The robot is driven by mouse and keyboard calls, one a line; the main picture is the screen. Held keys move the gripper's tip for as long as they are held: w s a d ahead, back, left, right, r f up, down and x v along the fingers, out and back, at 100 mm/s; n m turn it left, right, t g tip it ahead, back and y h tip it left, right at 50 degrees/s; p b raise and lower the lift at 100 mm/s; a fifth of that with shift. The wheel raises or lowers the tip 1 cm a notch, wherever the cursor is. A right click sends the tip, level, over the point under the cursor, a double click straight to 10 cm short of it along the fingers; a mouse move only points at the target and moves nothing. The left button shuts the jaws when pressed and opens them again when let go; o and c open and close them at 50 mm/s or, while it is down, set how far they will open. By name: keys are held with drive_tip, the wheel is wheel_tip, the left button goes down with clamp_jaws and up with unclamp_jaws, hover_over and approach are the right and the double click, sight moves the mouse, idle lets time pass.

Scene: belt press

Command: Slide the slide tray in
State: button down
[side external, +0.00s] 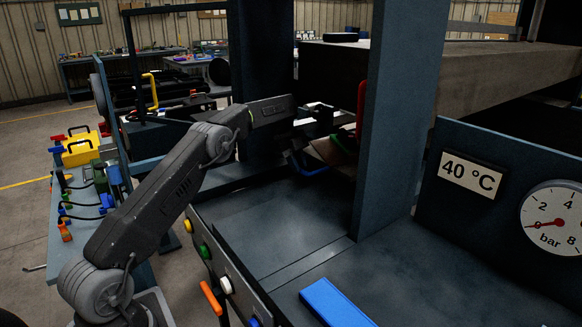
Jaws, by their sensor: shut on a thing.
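My gripper (340,118) is at the press opening, close to the left side of the front blue-grey post. Its jaws are shut at an upright red handle (361,104); the exact contact is small and dark. A blue curved handle (308,170) shows below the gripper, apart from the jaws. A brown plate-like part (326,151) and a green piece (346,142) are just under the fingers. I cannot tell for sure which part is the slide tray. The post hides what lies behind it on the right.
Two blue-grey posts (405,110) flank the work area. A flat dark bed (300,220) is clear in front, with a blue block (336,303) on it. A panel with coloured buttons (204,251) edges it. A gauge panel (510,190) stands right; a bench with tools (75,230) is left.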

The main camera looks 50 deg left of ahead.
drive_tip(key=shift+w, duration=0.3)
drive_tip(key=c, duration=1.1)
unclamp_jaws()
drive_tip(key=shift+s, duration=0.15)
drive_tip(key=s, duration=3.1)
drive_tip(key=shift+s+a+r, duration=0.1)
drive_tip(key=v, duration=1.5)
drive_tip(key=shift+r, duration=0.35)
